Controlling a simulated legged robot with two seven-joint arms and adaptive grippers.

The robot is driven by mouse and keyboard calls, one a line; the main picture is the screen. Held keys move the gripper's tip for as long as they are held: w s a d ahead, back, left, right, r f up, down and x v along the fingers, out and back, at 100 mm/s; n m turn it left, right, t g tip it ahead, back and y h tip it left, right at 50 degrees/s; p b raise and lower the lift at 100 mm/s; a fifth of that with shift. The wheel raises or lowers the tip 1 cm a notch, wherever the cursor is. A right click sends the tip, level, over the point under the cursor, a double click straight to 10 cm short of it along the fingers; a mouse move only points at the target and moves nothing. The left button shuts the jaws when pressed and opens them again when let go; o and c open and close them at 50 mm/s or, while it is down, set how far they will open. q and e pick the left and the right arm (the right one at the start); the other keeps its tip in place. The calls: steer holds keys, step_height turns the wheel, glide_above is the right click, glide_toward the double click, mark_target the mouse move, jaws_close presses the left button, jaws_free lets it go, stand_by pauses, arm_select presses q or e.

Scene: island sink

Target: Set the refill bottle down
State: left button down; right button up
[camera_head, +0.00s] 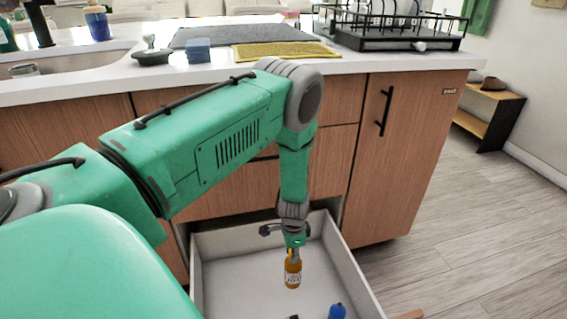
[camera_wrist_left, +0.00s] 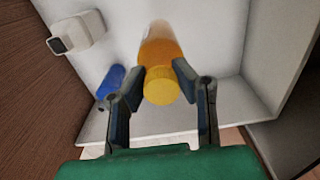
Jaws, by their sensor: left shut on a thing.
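The refill bottle (camera_head: 292,272) is amber with a pale label and a yellow cap, and hangs upright below my left gripper (camera_head: 293,252) over the open white drawer (camera_head: 225,259). In the left wrist view the bottle's yellow cap (camera_wrist_left: 161,87) sits between the two fingers of my left gripper (camera_wrist_left: 158,88), which is shut on it. I cannot tell whether the bottle's base touches the drawer floor. My right gripper is not in view.
A blue object (camera_head: 337,311) lies in the drawer, and it also shows in the left wrist view (camera_wrist_left: 111,82). A white and black item (camera_wrist_left: 76,34) is in the drawer too. The drawer walls surround the bottle. A dish rack (camera_head: 393,42) stands on the counter above.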

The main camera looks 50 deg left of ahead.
mark_target(295, 266)
arm_select(q)
steer(key=f, duration=0.1)
steer(key=d+f+b, duration=0.1)
steer(key=f, duration=0.1)
steer(key=f+b, duration=0.1)
steer(key=shift+d+f, duration=0.15)
steer(key=shift+d, duration=0.1)
steer(key=shift+f, duration=0.25)
steer(key=f+b, duration=0.1)
steer(key=f, duration=0.1)
steer(key=a+f+b, duration=0.1)
steer(key=f, duration=0.1)
steer(key=shift+r, duration=0.15)
steer(key=c, duration=1.4)
jaws_free()
steer(key=shift+d, duration=0.2)
steer(key=shift+c, duration=0.2)
steer(key=shift+o, duration=0.7)
steer(key=shift+d+r, duration=0.1)
steer(key=shift+d, duration=0.05)
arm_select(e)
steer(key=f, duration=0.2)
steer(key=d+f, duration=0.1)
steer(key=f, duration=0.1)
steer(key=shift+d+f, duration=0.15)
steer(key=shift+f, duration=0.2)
